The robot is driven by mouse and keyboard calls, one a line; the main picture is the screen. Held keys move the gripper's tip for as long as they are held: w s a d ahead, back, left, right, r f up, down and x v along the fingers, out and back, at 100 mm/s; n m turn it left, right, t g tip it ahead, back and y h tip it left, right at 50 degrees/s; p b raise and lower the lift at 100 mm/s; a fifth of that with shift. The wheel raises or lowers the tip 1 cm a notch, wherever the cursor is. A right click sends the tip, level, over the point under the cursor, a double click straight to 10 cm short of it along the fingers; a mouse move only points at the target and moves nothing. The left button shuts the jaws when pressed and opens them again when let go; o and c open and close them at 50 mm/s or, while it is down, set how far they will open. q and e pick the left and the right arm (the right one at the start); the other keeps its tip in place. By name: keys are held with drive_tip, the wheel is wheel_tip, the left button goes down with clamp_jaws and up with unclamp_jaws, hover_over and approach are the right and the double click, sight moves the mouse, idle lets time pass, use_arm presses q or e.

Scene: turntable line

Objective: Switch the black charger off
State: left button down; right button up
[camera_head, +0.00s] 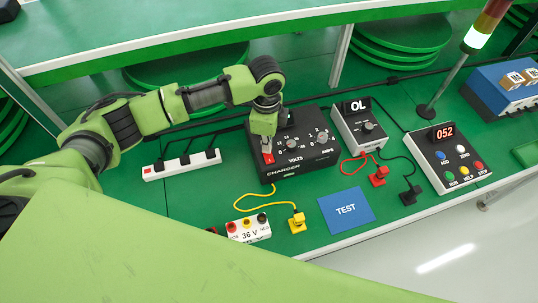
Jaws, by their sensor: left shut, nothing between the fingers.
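The black charger (318,160) stands on the green bench in the middle of the view. It has two dials, marked VOLTS and AMPS, and the word CHARGER on its front edge. A red switch (268,158) sits at the charger's left end. My left gripper (267,148) points down right at this switch and is shut with nothing in it. Its tips hide part of the switch, so I cannot tell the switch's position or whether they touch it. My right gripper is not in view.
A white power strip (181,166) lies left of the charger. A meter reading OL (359,125) stands right of it. In front are a 36 V terminal block (249,230), a yellow clip (297,222) and a blue TEST mat (346,209). A button box (447,157) stands farther right.

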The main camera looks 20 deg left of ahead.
use_arm(q)
drive_tip(key=shift+f, duration=0.6)
wheel_tip(320, 180, up, 7)
drive_tip(key=p, duration=0.7)
drive_tip(key=shift+r+p, duration=0.1)
drive_tip(key=shift+p, duration=0.3)
idle(0.5)
